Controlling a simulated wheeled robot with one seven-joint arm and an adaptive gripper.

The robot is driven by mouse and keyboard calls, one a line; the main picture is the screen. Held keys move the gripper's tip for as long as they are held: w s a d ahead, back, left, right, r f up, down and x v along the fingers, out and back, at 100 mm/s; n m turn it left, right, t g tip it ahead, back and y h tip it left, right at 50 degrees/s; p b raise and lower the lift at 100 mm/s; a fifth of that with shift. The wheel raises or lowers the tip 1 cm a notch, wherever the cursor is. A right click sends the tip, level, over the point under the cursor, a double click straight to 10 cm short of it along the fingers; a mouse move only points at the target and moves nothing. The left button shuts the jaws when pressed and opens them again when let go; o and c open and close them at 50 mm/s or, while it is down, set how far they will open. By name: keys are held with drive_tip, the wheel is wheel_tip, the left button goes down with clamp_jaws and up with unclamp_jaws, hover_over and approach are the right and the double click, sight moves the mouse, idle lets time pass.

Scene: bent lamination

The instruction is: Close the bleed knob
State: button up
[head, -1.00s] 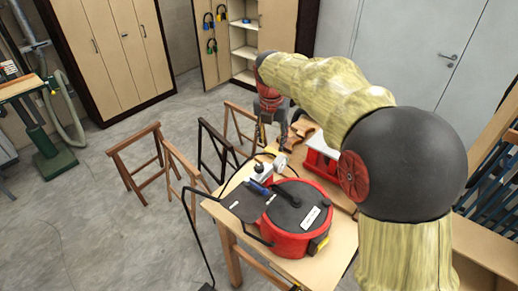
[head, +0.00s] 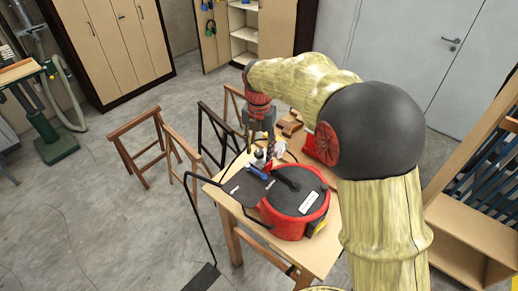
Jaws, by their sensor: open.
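A red round vessel (head: 288,222) with a dark lid (head: 300,186) stands on a wooden table. A small blue part (head: 257,173) lies at the lid's left edge, beside a small pale fitting (head: 259,156). A white round gauge-like part (head: 279,149) shows just behind them. I cannot make out which small part is the bleed knob. My gripper (head: 260,146) points down above these fittings, at the back left of the vessel. It is open with nothing seen between its fingers. Whether a finger touches a fitting is too small to tell.
The wooden table (head: 325,258) carries a red-and-white object (head: 312,148) and brown curved wood pieces (head: 290,123) behind the vessel. Wooden trestles (head: 140,150) stand to the left. A black plate (head: 203,278) lies on the floor in front. The floor at left is mostly clear.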

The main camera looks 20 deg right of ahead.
drive_tip(key=shift+c, duration=1.3)
clamp_jaws()
